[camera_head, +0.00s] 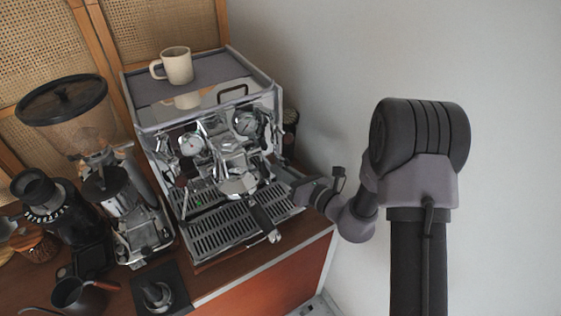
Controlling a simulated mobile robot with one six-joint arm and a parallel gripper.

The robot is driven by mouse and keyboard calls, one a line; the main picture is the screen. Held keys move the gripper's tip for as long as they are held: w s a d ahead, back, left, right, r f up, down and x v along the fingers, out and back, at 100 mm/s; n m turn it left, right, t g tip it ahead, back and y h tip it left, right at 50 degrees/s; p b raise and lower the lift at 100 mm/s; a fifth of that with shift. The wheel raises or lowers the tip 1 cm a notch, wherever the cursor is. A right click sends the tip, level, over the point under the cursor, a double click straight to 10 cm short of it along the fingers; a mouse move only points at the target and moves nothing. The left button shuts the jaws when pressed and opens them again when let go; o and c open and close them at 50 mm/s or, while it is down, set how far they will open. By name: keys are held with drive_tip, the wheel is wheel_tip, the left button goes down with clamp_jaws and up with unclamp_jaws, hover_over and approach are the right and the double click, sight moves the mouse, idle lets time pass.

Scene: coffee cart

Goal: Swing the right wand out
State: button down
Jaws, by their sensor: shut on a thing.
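The espresso machine (205,112) stands on the wooden cart, its chrome front facing me. The right wand (276,158) hangs at the right side of its front, thin and hard to make out. My gripper (297,190) reaches in from the right, at the machine's right front corner above the drip tray (226,221). It is shut on the right wand, though its fingertips and the lower end of the wand are small and partly hidden.
A cream mug (177,65) stands on top of the machine. A grinder (118,190) with a dark-lidded hopper stands to the left. A pitcher (77,294) and a tamper (157,294) are at the front left. The wall lies close on the right behind my arm.

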drive_tip(key=s+g+h+p, duration=0.1)
drive_tip(key=p, duration=0.2)
drive_tip(key=s+d+r+g+h+p, duration=0.1)
drive_tip(key=p, duration=0.2)
drive_tip(key=shift+d+m+p, duration=0.15)
drive_tip(key=shift+m+p, duration=0.15)
drive_tip(key=shift+p, duration=0.05)
drive_tip(key=c, duration=1.4)
unclamp_jaws()
drive_tip(key=v, duration=1.7)
drive_tip(key=shift+d+r+p, duration=0.15)
drive_tip(key=shift+r+p, duration=0.05)
drive_tip(key=shift+p, duration=0.1)
